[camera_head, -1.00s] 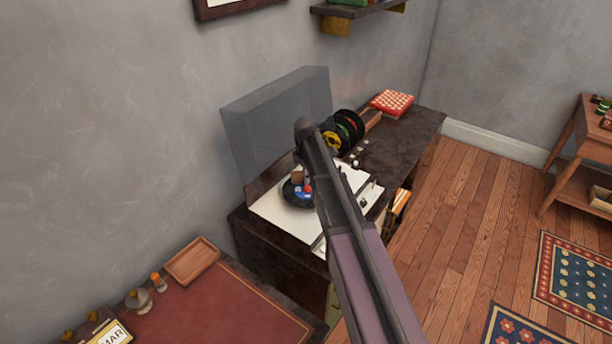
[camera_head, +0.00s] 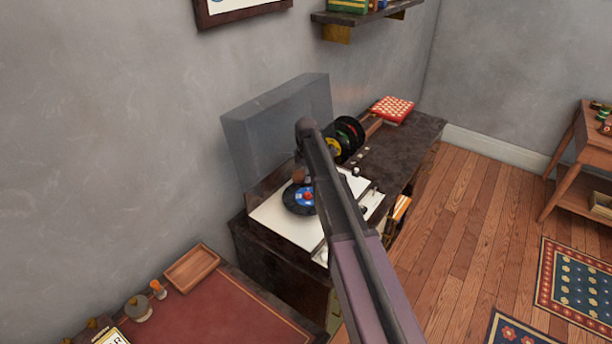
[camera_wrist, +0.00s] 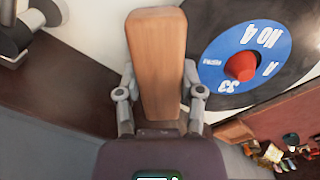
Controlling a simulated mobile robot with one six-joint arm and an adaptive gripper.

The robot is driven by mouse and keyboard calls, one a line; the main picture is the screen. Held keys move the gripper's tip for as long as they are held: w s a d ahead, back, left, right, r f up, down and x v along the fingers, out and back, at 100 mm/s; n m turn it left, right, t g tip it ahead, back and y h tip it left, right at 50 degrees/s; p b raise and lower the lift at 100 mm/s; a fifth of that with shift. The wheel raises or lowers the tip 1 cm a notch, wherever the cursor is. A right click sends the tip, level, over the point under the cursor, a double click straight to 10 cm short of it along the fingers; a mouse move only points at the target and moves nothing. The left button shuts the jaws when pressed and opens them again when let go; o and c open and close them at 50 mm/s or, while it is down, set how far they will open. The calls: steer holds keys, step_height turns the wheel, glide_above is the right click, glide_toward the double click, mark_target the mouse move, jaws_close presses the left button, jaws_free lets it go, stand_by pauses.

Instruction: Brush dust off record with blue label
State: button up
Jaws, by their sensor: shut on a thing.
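The black record (camera_head: 289,199) with a blue label (camera_wrist: 215,72) lies flat on the white turntable (camera_head: 265,210); a red knob (camera_wrist: 241,66) sits at its centre. My gripper (camera_wrist: 160,78) is shut on a wooden brush (camera_wrist: 158,45), seen as a brown block between the two fingers. In the wrist view the brush stands left of the label, over or beside the record's edge. In the head view its brown end (camera_head: 298,175) shows at the record's back edge, and my arm hides the gripper. I cannot tell whether the brush touches the record. No dust can be made out.
A translucent lid (camera_head: 265,125) stands raised behind the turntable. Several records (camera_head: 346,138) stand upright in a rack farther along the dark cabinet (camera_head: 400,150), near a red checkered box (camera_head: 392,108). A desk (camera_head: 220,310) with a wooden tray (camera_head: 191,268) is at the front left.

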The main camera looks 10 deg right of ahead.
mark_target(303, 188)
steer(key=shift+a, duration=0.15)
steer(key=shift+a, duration=0.5)
steer(key=shift+s+a, duration=0.15)
steer(key=shift+s, duration=0.8)
steer(key=shift+s+a, duration=0.15)
steer(key=shift+s, duration=0.8)
steer(key=shift+r+p, duration=3)
steer(key=shift+r, duration=0.05)
